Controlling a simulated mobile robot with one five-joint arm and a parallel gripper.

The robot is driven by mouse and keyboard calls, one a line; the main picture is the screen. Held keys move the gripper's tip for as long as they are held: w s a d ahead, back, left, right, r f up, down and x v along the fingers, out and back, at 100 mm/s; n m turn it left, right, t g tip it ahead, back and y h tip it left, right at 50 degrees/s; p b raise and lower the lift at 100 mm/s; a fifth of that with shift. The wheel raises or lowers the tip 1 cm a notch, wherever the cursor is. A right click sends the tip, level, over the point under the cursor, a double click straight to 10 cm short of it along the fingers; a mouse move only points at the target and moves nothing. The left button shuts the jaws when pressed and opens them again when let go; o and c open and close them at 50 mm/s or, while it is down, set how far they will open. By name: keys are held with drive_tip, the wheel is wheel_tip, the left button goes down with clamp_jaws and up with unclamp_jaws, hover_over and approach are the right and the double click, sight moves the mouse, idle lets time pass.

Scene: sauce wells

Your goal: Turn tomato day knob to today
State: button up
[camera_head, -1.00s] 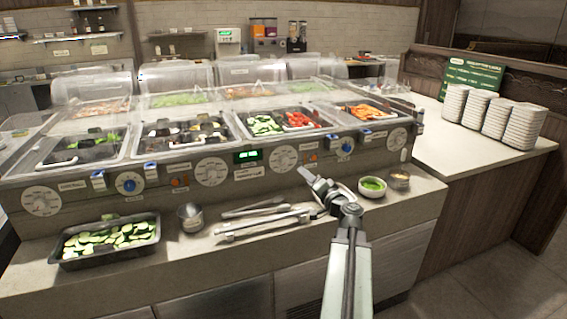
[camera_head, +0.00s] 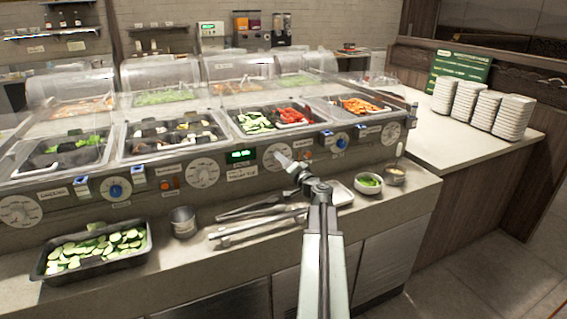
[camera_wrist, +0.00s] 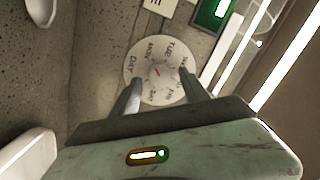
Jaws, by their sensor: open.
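A round white day dial (camera_head: 274,153) is on the counter's front panel, below the well with cucumber and tomato (camera_head: 292,115). In the wrist view the dial (camera_wrist: 133,67) shows day names around its rim, including DAY, MON and TUE. A pale knob with a small red mark (camera_wrist: 160,73) is at its middle. My gripper (camera_head: 286,162) is at the dial in the head view and partly covers it. In the wrist view my gripper (camera_wrist: 160,88) is open, with its fingers over the dial on either side of the knob. I cannot tell whether they touch it.
A lit green display (camera_head: 241,155) is left of the dial; it also shows in the wrist view (camera_wrist: 215,10). Other dials (camera_head: 202,173) and a blue knob (camera_head: 342,140) share the panel. Tongs (camera_head: 250,230), a bowl (camera_head: 368,184) and a black tray of cucumber (camera_head: 95,250) are on the ledge.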

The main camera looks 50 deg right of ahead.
drive_tip(key=shift+w+d, duration=0.15)
drive_tip(key=shift+w, duration=0.25)
clamp_jaws()
drive_tip(key=shift+m, duration=0.3)
drive_tip(key=shift+f+m+t+h+b, duration=0.15)
drive_tip(key=shift+m+b, duration=0.3)
drive_tip(key=shift+m, duration=1.6)
drive_tip(key=shift+m+t+h+b, duration=0.15)
drive_tip(key=shift+m+b, duration=0.3)
drive_tip(key=shift+m, duration=1.6)
